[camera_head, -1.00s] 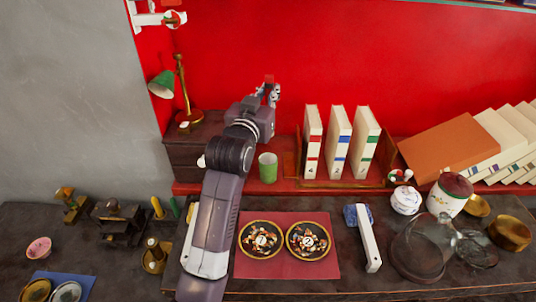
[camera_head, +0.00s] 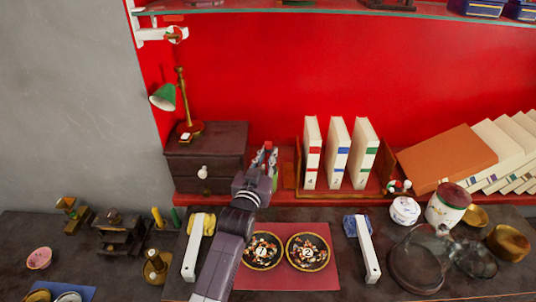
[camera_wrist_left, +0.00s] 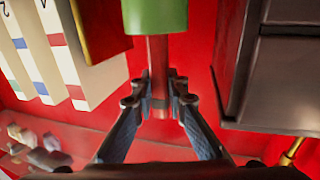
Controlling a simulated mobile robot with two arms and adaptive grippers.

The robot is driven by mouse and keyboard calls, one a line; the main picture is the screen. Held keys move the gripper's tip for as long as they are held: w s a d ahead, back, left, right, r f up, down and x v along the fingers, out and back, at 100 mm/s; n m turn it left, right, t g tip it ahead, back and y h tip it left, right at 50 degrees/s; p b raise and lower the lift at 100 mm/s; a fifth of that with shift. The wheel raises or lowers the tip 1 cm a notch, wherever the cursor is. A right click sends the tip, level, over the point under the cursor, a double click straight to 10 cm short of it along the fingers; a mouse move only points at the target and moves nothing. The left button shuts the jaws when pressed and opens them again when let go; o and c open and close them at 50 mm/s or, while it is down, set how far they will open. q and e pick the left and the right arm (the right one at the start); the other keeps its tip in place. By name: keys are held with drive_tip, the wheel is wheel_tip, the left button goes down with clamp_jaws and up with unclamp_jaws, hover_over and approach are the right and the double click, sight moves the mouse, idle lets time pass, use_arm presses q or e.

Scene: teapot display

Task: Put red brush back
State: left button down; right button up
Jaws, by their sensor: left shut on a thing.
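The red brush (camera_wrist_left: 158,60) is a straight red stick in the left wrist view. My left gripper (camera_wrist_left: 159,88) is shut on it, with a finger on each side. The green cup (camera_wrist_left: 155,15) is beyond the fingertips and covers one end of the brush; I cannot tell whether that end is inside the cup or behind it. In the head view, my left gripper (camera_head: 266,164) is at the red ledge, between the dark cabinet and the books. The brush's red tip (camera_head: 268,146) shows above the fingers, and the gripper largely hides the cup. My right gripper is out of view.
The dark cabinet (camera_head: 206,155) stands left of the gripper, and upright white books (camera_head: 338,155) stand right of it. A red mat (camera_head: 318,280) with two round dishes lies below, between two white bars (camera_head: 195,255). A glass dome (camera_head: 415,262) is at right.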

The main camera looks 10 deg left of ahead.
use_arm(q)
drive_tip(key=c, duration=1.9)
unclamp_jaws()
drive_tip(key=shift+f, duration=0.1)
drive_tip(key=shift+r, duration=0.3)
drive_tip(key=s+b, duration=0.1)
drive_tip(key=s, duration=1.1)
drive_tip(key=shift+a+b, duration=0.3)
drive_tip(key=shift+a, duration=0.05)
